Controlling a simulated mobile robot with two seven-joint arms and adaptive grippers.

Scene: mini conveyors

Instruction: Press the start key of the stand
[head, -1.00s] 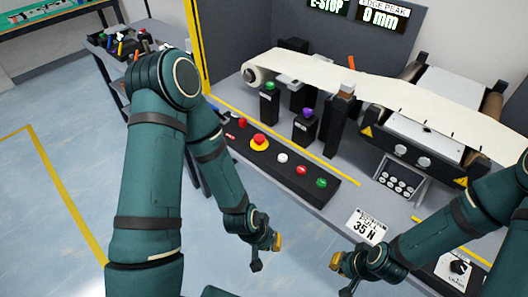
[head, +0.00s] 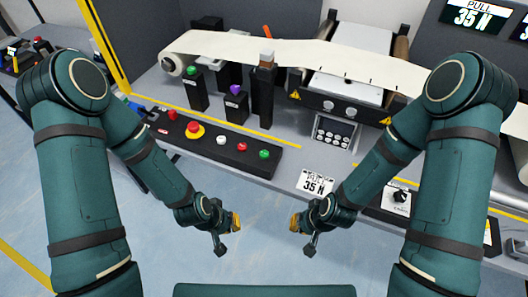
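The stand's black key panel (head: 222,146) lies along the front of the grey bench. It carries a green key (head: 264,154) at its right end, a red key (head: 241,147), a white key (head: 221,140) and a red mushroom button (head: 194,128) on a yellow ring. The key lettering is too small to read. My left gripper (head: 228,235) is in front of and below the panel, apart from it. My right gripper (head: 302,235) is to its right, also apart from the keys. Both point inward and hold nothing that I can see; their finger opening is unclear.
Behind the panel stand posts with a green button (head: 191,72) and a purple button (head: 235,90). A pale web (head: 250,48) runs over rollers. A selector box (head: 398,198) is at right.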

